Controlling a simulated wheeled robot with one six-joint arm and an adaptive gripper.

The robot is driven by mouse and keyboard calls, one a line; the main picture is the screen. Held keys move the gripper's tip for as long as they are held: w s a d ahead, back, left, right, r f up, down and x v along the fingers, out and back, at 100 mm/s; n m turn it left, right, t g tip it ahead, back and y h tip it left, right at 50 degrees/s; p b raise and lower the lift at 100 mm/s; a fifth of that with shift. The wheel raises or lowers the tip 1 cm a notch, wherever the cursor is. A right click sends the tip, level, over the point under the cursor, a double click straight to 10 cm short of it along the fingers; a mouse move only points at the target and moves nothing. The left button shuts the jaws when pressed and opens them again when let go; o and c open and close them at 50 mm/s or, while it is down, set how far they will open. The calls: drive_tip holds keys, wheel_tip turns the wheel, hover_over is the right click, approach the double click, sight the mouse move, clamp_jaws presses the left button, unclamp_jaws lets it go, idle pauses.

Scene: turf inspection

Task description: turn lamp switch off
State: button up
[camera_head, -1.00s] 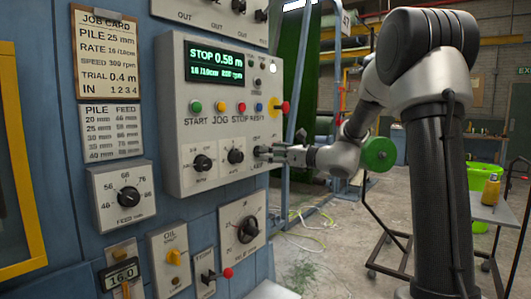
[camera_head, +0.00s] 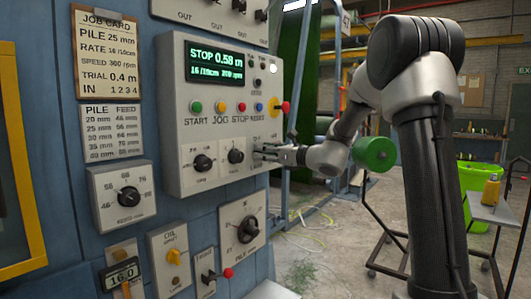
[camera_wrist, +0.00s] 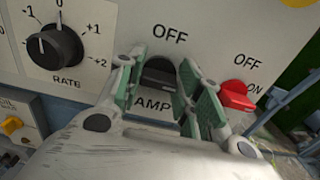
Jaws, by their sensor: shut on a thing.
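The lamp switch is a black knob (camera_wrist: 158,76) on the grey control box, under an OFF label and above a partly covered label reading "AMP". In the wrist view my gripper (camera_wrist: 157,82) has one green-padded finger on each side of the knob and is shut on it. The lower part of the knob and its pointer direction are hard to make out. In the head view my gripper (camera_head: 262,151) is at the lower right of the control box (camera_head: 228,190), and its fingers hide most of the switch.
A red switch (camera_wrist: 237,95) with OFF and ON labels sits just right of my gripper. The RATE knob (camera_wrist: 54,47) is to the left.

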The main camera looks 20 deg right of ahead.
drive_tip(key=shift+n, duration=0.3)
drive_tip(key=shift+s+a+f+n, duration=0.1)
drive_tip(key=shift+f+n, duration=0.05)
drive_tip(key=shift+n, duration=4.15)
drive_tip(key=shift+s+a+f+n, duration=0.1)
drive_tip(key=shift+f+n, duration=0.05)
drive_tip(key=shift+n, duration=4.15)
drive_tip(key=o, duration=1)
drive_tip(key=v, duration=1.2)
